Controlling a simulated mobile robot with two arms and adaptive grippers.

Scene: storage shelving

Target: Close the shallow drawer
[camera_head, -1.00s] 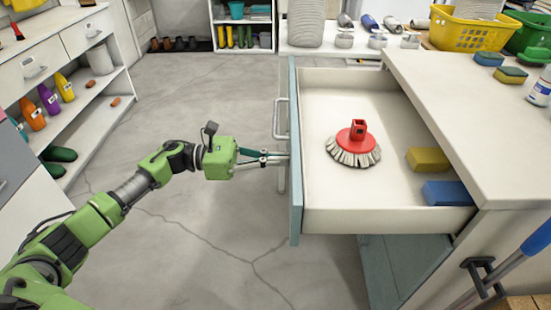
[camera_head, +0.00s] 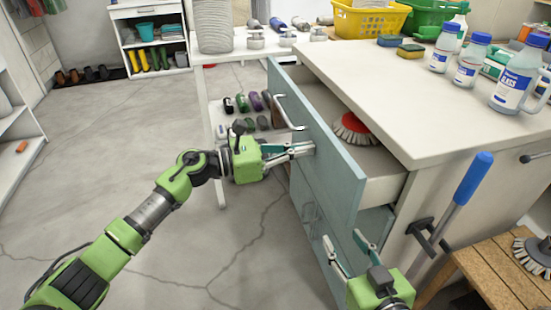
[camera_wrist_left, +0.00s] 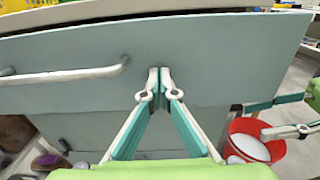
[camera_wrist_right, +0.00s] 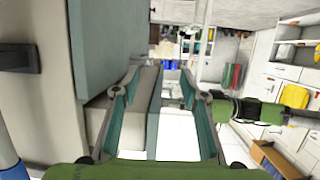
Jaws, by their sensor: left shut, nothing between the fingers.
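The shallow drawer is partly open at the top of the white cabinet (camera_head: 450,110). Its grey-blue front (camera_head: 335,160) bears a pale handle (camera_head: 287,112) toward its far end. Inside is a red brush (camera_head: 355,128), partly hidden by the countertop. My left gripper (camera_head: 313,147) is shut and empty, its fingertips at the drawer front, nearer than the handle. The left wrist view shows the tips together against the front (camera_wrist_left: 230,65), right of the handle (camera_wrist_left: 70,76). My right gripper (camera_head: 342,240) is open, low beside the cabinet's near corner; a grey-blue panel edge shows between its fingers (camera_wrist_right: 158,80).
Bottles (camera_head: 468,60) and sponges (camera_head: 400,46) stand on the countertop. A blue-handled tool (camera_head: 472,178) hangs at the cabinet's near side, with a wooden stand (camera_head: 500,275) beside it. Floor on the left is clear (camera_head: 130,140).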

